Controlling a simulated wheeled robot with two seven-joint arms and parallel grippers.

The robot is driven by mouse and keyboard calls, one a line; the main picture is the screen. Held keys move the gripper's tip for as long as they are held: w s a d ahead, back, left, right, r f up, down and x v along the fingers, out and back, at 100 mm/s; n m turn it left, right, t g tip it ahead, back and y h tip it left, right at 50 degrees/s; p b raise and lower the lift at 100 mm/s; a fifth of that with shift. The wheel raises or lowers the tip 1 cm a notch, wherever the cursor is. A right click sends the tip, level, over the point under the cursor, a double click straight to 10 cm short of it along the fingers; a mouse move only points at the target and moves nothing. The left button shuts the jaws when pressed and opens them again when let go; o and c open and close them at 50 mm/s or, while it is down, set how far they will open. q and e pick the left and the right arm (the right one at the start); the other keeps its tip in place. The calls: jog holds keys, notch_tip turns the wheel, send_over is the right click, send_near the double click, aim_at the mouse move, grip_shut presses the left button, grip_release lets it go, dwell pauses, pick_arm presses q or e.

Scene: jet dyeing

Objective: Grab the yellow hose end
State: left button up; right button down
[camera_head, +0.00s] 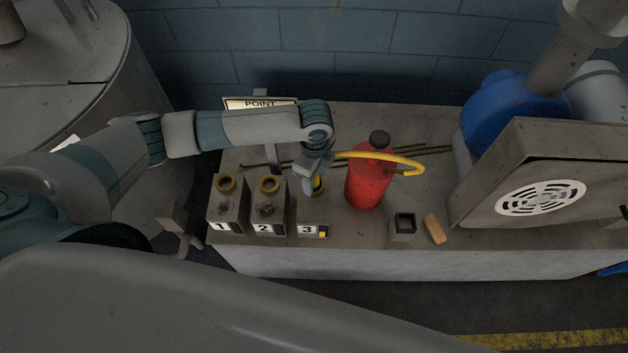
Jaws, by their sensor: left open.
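My right gripper is not in view.
Block 1 (228,208) and block 2 (268,208) have brass rings on top. The red bottle (368,186) stands close right of the gripper. A small dark box (404,225) and an orange-brown piece (434,229) lie near the front edge. A blue pump (500,110) stands right.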

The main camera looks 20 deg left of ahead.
aim_at(316, 176)
pick_arm(q)
grip_shut()
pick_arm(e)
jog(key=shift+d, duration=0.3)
pick_arm(q)
jog(key=shift+r, duration=0.1)
